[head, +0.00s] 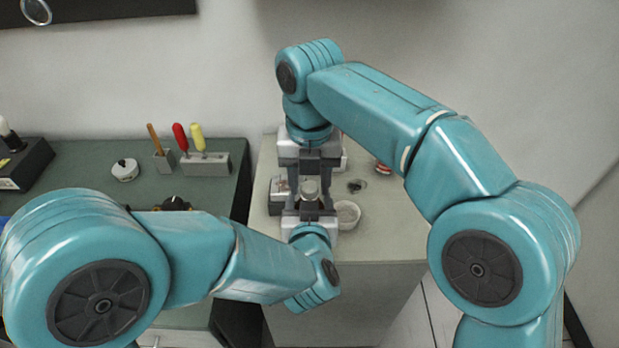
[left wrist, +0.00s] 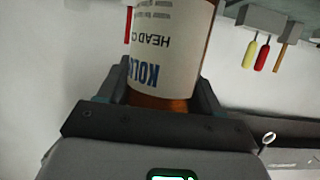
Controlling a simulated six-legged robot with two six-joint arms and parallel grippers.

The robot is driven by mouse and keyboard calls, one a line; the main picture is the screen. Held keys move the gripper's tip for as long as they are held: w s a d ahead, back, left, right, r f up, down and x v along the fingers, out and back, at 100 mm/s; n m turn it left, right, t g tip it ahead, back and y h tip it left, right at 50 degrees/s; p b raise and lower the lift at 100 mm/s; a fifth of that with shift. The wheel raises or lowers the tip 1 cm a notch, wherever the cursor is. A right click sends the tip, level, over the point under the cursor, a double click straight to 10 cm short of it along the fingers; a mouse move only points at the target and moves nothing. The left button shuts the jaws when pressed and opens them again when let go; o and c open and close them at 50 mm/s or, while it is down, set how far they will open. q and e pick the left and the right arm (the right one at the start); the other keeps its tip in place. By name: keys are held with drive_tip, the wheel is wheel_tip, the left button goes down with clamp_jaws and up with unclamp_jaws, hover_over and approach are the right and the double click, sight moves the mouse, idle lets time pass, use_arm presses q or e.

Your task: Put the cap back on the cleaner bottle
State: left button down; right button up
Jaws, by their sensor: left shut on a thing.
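The cleaner bottle (left wrist: 172,45) is amber with a white label and fills the upper middle of the left wrist view, between my left gripper's fingers. My left gripper (head: 308,207) is shut on it. In the head view the bottle is mostly hidden between the two grippers. A silvery, round cap (head: 311,188) shows directly at the bottle's top; I cannot tell whether it is seated.
A pale counter (head: 385,225) lies under the grippers. A small white bowl (head: 347,214) stands close right of them, with a red-and-white item (head: 382,167) behind. A holder with screwdrivers (head: 206,165) and a white round object (head: 125,170) stand on the green bench (head: 90,180) at left.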

clamp_jaws()
drive_tip(key=m, duration=0.3)
drive_tip(key=shift+o, duration=1.8)
unclamp_jaws()
drive_tip(key=shift+r, duration=2.25)
drive_tip(key=shift+c, duration=0.3)
